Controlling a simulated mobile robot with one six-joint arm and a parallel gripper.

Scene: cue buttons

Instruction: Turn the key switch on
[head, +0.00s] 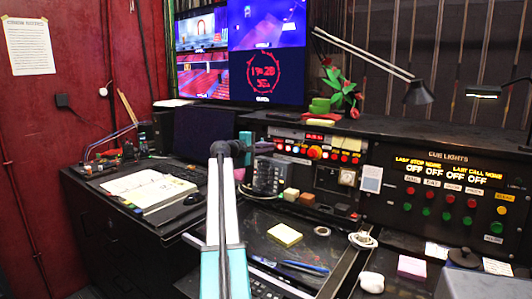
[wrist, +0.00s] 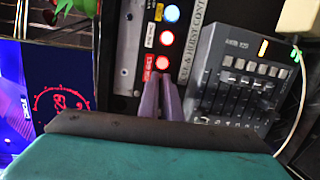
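I cannot pick out the key switch for certain in either view; it may be hidden or too small. The control panel with lit buttons (head: 318,150) stands at the back of the desk, and its near end also shows in the wrist view (wrist: 124,62). My gripper (wrist: 160,78) shows two purple fingers side by side with their tips together, nothing seen between them. The tips overlap the panel just below a red lit button (wrist: 162,62); whether they touch it I cannot tell. In the head view my arm reaches up to the panel's left end, and the fingers are not clear there.
A grey fader box (wrist: 240,75) stands right of my fingers in the wrist view, with a white cable beside it. Monitors (head: 240,50) rise behind. The cue lights panel (head: 445,190) is at right. A yellow note pad (head: 285,235) lies on the desk.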

